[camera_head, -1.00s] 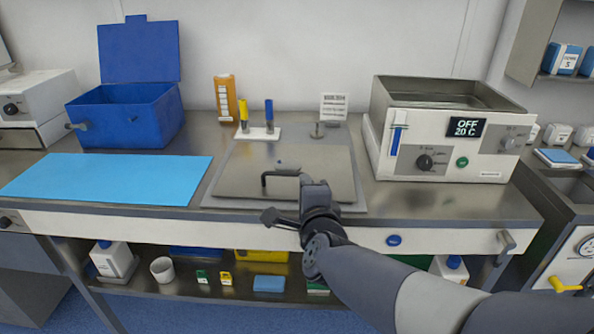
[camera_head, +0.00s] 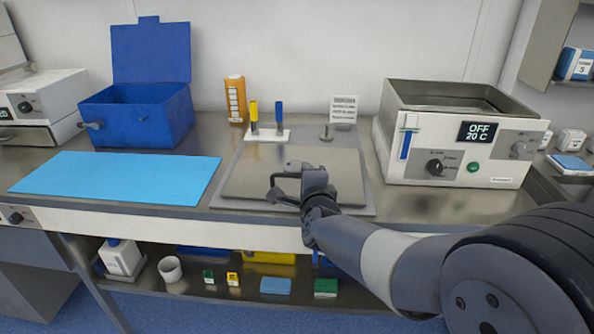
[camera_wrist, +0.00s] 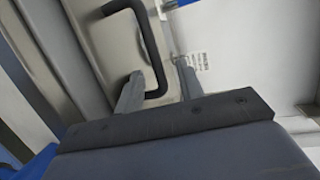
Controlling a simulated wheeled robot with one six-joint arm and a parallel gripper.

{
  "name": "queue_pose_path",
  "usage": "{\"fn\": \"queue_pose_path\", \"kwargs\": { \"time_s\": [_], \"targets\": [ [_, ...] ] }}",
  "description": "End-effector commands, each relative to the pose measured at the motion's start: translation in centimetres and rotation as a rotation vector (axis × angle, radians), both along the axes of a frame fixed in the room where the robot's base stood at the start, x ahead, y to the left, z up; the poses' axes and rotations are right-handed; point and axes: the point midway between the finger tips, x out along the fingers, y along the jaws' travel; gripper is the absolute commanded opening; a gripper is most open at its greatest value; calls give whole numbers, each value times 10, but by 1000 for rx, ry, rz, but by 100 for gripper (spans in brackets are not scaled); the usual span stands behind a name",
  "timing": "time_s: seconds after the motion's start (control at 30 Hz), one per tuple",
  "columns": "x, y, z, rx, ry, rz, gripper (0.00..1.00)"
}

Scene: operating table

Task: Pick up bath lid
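The bath lid (camera_head: 245,182) is a flat metal plate with a dark bar handle, lying on a grey mat on the bench. My gripper (camera_head: 280,187) is over the lid's front part in the head view, and it largely hides the handle there. In the wrist view, the black handle (camera_wrist: 153,52) curves up from the lid (camera_wrist: 115,45), with its lower end close to the left finger. The two fingers (camera_wrist: 158,88) are apart with a gap between them. The handle's end shows in or near that gap; contact cannot be told.
The open water bath (camera_head: 450,140), display reading "OFF 20 C", stands to the right. A blue open box (camera_head: 135,118) and a light blue mat (camera_head: 110,178) are to the left. Behind the lid are a yellow and a blue upright tool, an orange container (camera_head: 236,98) and a sign (camera_head: 344,108).

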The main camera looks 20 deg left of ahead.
Motion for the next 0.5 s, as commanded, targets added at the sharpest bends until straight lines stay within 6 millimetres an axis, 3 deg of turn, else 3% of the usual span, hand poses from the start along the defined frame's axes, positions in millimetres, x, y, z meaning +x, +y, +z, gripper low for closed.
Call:
{"fn": "queue_pose_path", "kwargs": {
  "time_s": [0.07,0.5],
  "targets": [
    [0,0,0,0,0,0,36],
    [0,0,0,0,0,0,0]
  ]
}}
